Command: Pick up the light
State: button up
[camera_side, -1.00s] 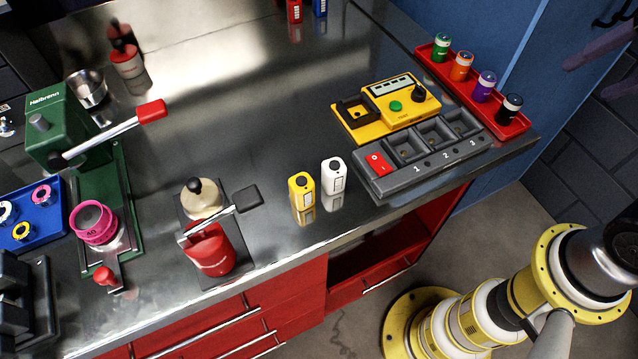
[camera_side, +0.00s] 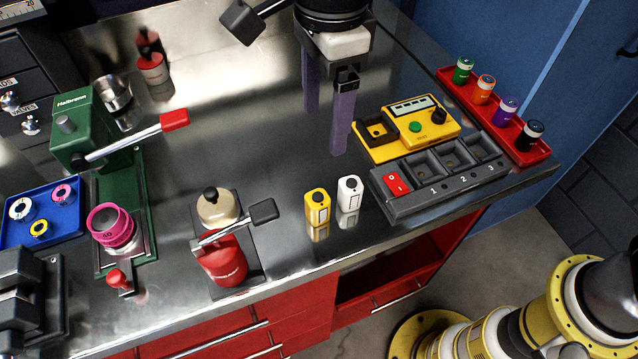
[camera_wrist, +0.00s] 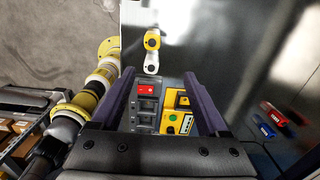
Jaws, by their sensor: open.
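No thing is plainly marked as the light. A small yellow block (camera_side: 317,207) and a small white block (camera_side: 349,195), each with a dark top spot, stand upright side by side near the bench's front edge. In the wrist view the yellow block (camera_wrist: 152,40) and white block (camera_wrist: 151,63) show beyond my fingertips. My gripper (camera_side: 326,130) is open and empty, with its purple fingers pointing down above the bench, behind the two blocks. In the wrist view my gripper (camera_wrist: 158,76) has the grey slotted unit and yellow device below, between its fingers.
The grey slotted unit (camera_side: 410,203) and yellow device (camera_side: 440,130) stand right of the blocks. A red tray (camera_side: 540,150) holds several small cylinders. A red lever press (camera_side: 224,262) stands left. Red (camera_wrist: 273,113) and blue (camera_wrist: 265,130) items lie farther back. Mid-bench is clear.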

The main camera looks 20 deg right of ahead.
aim_at(318, 196)
jog(key=shift+n, duration=0.3)
jog(key=f, duration=0.5)
jog(key=s+a+f, duration=0.1)
jog(key=f, duration=0.9)
jog(key=shift+s+a+f, duration=0.15)
jog(key=shift+s+a, duration=0.1)
grip_shut()
